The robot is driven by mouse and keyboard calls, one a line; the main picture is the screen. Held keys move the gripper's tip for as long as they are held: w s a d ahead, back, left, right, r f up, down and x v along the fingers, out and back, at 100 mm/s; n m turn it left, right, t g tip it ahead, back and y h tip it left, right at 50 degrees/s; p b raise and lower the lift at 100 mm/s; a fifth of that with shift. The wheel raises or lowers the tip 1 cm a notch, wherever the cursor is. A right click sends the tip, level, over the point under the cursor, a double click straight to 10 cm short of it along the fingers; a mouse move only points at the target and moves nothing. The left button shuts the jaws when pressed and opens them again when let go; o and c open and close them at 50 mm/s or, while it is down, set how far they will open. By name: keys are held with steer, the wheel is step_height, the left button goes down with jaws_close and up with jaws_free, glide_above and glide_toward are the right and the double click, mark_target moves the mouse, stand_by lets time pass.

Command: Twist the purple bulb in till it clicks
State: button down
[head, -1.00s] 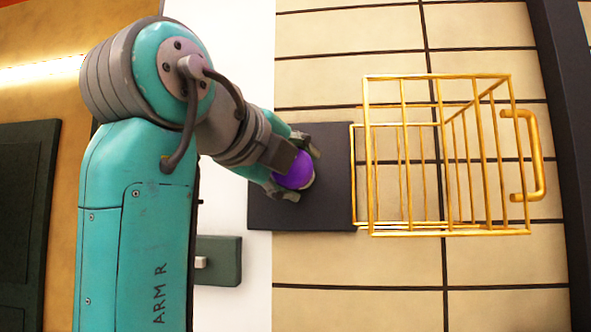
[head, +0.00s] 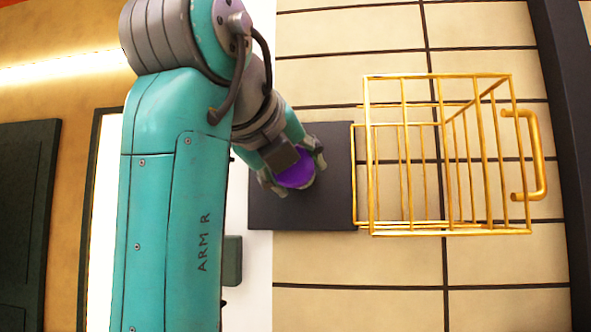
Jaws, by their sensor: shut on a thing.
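The purple bulb (head: 296,171) is in the head view, against the dark square plate (head: 330,205) on the tiled surface. My gripper (head: 293,172) is shut on the bulb, with its fingers on either side of it. The bulb's base and any socket under it are hidden, so I cannot tell how deep it is seated.
A yellow wire cage (head: 440,155) with a handle (head: 535,155) stands swung out just right of the bulb, at the plate's right edge. A dark green box (head: 232,262) sits below left of the plate. A dark beam (head: 563,150) runs along the right.

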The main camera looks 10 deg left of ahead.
steer(key=shift+r+m, duration=0.1)
steer(key=shift+m, duration=0.3)
jaws_free()
stand_by(0.5)
steer(key=shift+s+a, duration=0.1)
steer(key=shift+s, duration=3.65)
